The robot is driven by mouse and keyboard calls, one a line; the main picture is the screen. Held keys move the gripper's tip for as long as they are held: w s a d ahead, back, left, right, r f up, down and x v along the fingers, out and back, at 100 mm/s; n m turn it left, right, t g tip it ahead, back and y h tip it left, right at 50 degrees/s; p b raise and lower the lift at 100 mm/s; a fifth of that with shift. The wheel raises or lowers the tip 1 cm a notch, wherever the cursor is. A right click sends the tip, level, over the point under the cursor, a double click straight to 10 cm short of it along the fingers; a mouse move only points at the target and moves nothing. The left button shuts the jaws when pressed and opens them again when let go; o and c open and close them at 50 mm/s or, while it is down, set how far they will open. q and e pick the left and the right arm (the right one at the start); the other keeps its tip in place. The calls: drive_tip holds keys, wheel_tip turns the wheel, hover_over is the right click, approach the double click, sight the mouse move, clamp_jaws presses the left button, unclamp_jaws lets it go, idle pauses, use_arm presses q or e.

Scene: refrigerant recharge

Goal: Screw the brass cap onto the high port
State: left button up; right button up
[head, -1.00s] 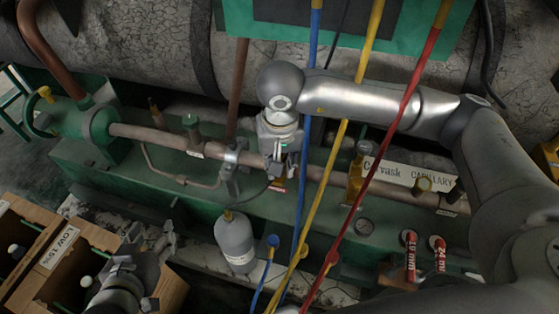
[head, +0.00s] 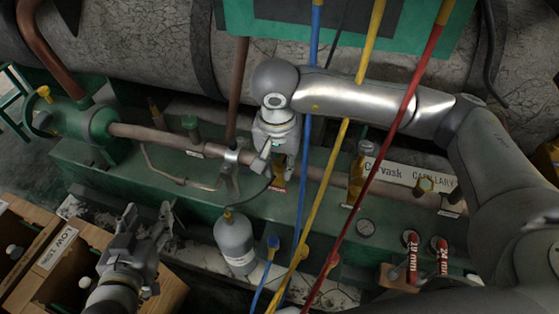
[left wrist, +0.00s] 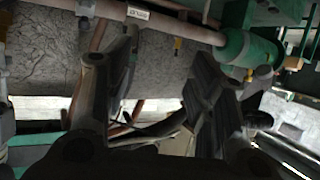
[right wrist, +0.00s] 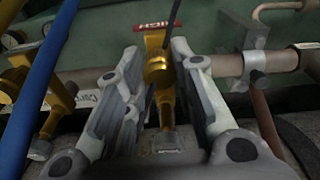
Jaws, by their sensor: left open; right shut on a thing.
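My right gripper (head: 277,172) points down at the pipe manifold and is shut on a brass piece. In the right wrist view, the brass cap (right wrist: 158,70) appears between the fingers, in line with the brass fitting of the high port (right wrist: 167,112). A red HIGH label (right wrist: 157,25) lies just beyond. I cannot tell where cap and port meet, or how far the cap is on. In the head view, brass (head: 279,184) shows just below the right fingers, the rest hidden by them. My left gripper (head: 150,222) is open and empty at lower left, away from the port.
Blue (head: 307,130), yellow (head: 331,165) and red (head: 383,140) hoses hang close right of my right gripper. A grey cylinder (head: 234,240) stands below it. Cardboard boxes (head: 60,250) are at lower left. Two red-handled wrenches (head: 411,255) are at lower right.

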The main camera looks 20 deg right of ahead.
use_arm(q)
drive_tip(key=shift+w+d+r+t+b, duration=0.2)
drive_tip(key=shift+r+t, duration=0.1)
drive_tip(key=shift+r, duration=0.15)
drive_tip(key=shift+w+d+r+t+b, duration=0.1)
drive_tip(key=shift+w+r+t, duration=0.15)
drive_tip(key=shift+r, duration=0.2)
use_arm(e)
drive_tip(key=shift+f+m, duration=0.1)
drive_tip(key=shift+m, duration=1.7)
drive_tip(key=shift+a+m, duration=0.1)
drive_tip(key=shift+m, duration=0.7)
drive_tip(key=shift+m+g, duration=0.4)
drive_tip(key=shift+m, duration=0.6)
use_arm(q)
drive_tip(key=shift+w+d+r+t+h, duration=0.1)
drive_tip(key=shift+w+r+t+h, duration=0.05)
drive_tip(key=shift+r+t+h, duration=0.4)
use_arm(e)
drive_tip(key=shift+h, duration=0.3)
